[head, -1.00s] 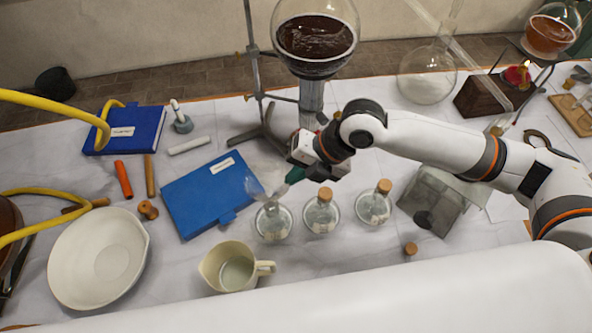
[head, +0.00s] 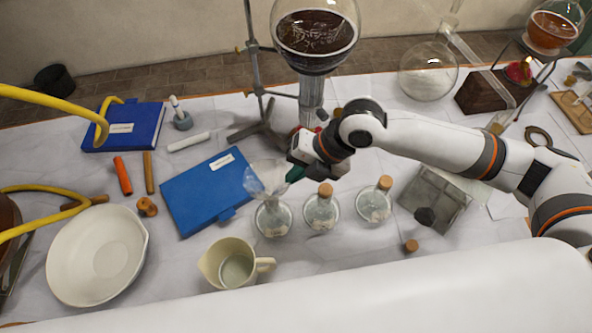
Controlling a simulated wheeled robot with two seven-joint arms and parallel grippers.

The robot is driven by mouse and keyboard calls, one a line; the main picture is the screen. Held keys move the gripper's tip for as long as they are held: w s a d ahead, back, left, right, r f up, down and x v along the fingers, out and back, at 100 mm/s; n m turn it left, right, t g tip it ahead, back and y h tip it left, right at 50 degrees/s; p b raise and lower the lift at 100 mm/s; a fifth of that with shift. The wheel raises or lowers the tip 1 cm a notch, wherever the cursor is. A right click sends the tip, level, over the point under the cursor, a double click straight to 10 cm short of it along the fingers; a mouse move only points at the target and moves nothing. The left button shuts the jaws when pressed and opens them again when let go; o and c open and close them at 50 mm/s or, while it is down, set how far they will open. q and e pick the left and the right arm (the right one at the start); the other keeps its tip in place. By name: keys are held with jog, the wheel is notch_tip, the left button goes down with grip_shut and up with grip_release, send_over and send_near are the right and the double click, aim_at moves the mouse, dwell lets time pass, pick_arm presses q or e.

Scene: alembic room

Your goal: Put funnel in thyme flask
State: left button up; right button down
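The clear glass funnel (head: 267,177) is wide end up over the mouth of the left flask (head: 272,218), which has no cork. Its stem overlaps the flask neck, and I cannot tell how deep it sits. My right gripper (head: 291,174) is at the funnel's right rim, its green fingertip against the glass, and appears shut on it. Two corked flasks, the middle one (head: 321,213) and the right one (head: 374,205), stand beside it. The flask labels are too small to read, so I cannot tell which is thyme. My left gripper is not in view.
A cream jug (head: 233,264) stands just in front of the left flask. A blue book (head: 207,192) lies to its left. A loose cork (head: 411,246) and a grey glass box (head: 432,200) are to the right. A stand holds a large dark-filled flask (head: 315,38) behind.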

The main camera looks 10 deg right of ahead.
jog(key=shift+f+b, duration=0.65)
jog(key=shift+f, duration=0.45)
dwell(1.2)
jog(key=shift+f+b, duration=0.45)
jog(key=shift+f, duration=0.65)
dwell(1.9)
jog(key=c, duration=1.6)
grip_release()
jog(key=shift+o, duration=0.2)
jog(key=shift+r, duration=0.1)
notch_tip(320, 180, up, 7)
jog(key=p, duration=0.6)
